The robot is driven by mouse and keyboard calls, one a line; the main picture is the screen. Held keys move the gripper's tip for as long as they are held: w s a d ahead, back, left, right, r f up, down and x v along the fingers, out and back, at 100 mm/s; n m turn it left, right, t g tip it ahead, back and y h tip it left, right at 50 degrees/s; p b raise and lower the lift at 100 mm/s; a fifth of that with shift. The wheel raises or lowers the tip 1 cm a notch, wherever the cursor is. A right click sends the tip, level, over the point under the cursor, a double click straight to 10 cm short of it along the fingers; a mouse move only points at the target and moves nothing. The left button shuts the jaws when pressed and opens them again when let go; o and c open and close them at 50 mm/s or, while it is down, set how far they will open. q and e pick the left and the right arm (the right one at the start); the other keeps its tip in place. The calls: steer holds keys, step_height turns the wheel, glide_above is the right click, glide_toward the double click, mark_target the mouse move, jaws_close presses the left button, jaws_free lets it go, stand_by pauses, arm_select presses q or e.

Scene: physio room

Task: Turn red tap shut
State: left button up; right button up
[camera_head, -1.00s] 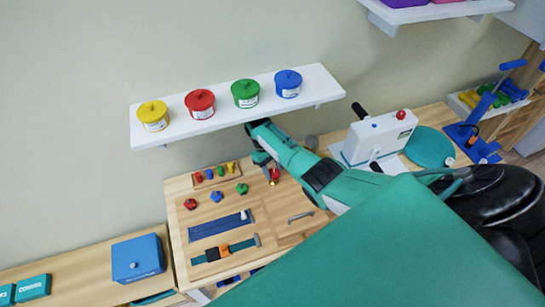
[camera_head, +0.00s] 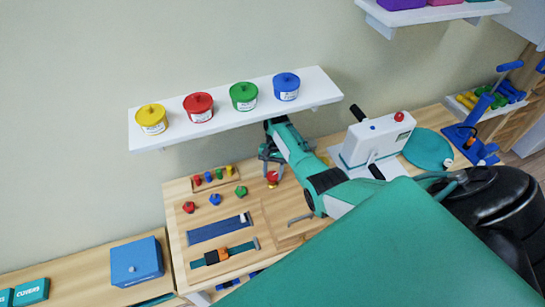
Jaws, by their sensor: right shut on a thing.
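The red tap (camera_head: 272,180), with a small brass part below it, stands near the back of the wooden table. My right gripper (camera_head: 271,170) points down at it from above, its fingers around the tap's top. The gripper is shut on the red tap, though the fingers partly hide it and the exact contact is hard to see. My left gripper is not in view.
Red (camera_head: 189,207), blue (camera_head: 215,199) and green (camera_head: 241,191) knobs sit left of the tap. Blue and teal straps lie in front. A white shelf (camera_head: 160,138) with lidded pots overhangs the back. A white device (camera_head: 377,140) stands right.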

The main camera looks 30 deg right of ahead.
steer(key=m+t, duration=0.1)
steer(key=m, duration=0.1)
steer(key=m+t+y, duration=0.1)
steer(key=m, duration=0.2)
steer(key=shift+d+m, duration=0.1)
steer(key=shift+m, duration=0.2)
steer(key=m, duration=0.2)
steer(key=m+t, duration=0.1)
steer(key=m, duration=0.1)
steer(key=shift+s+t, duration=0.2)
steer(key=shift+t, duration=0.1)
steer(key=m+t, duration=0.1)
steer(key=m, duration=0.4)
steer(key=shift+s+t, duration=0.1)
steer(key=shift+t, duration=0.3)
steer(key=m+t+h, duration=0.1)
steer(key=m, duration=0.3)
steer(key=shift+s+m, duration=0.1)
steer(key=shift+m, duration=0.3)
steer(key=shift+t, duration=0.3)
steer(key=o, duration=1)
steer(key=shift+h, duration=0.3)
steer(key=shift+b+v, duration=1.05)
steer(key=shift+v, duration=2.7)
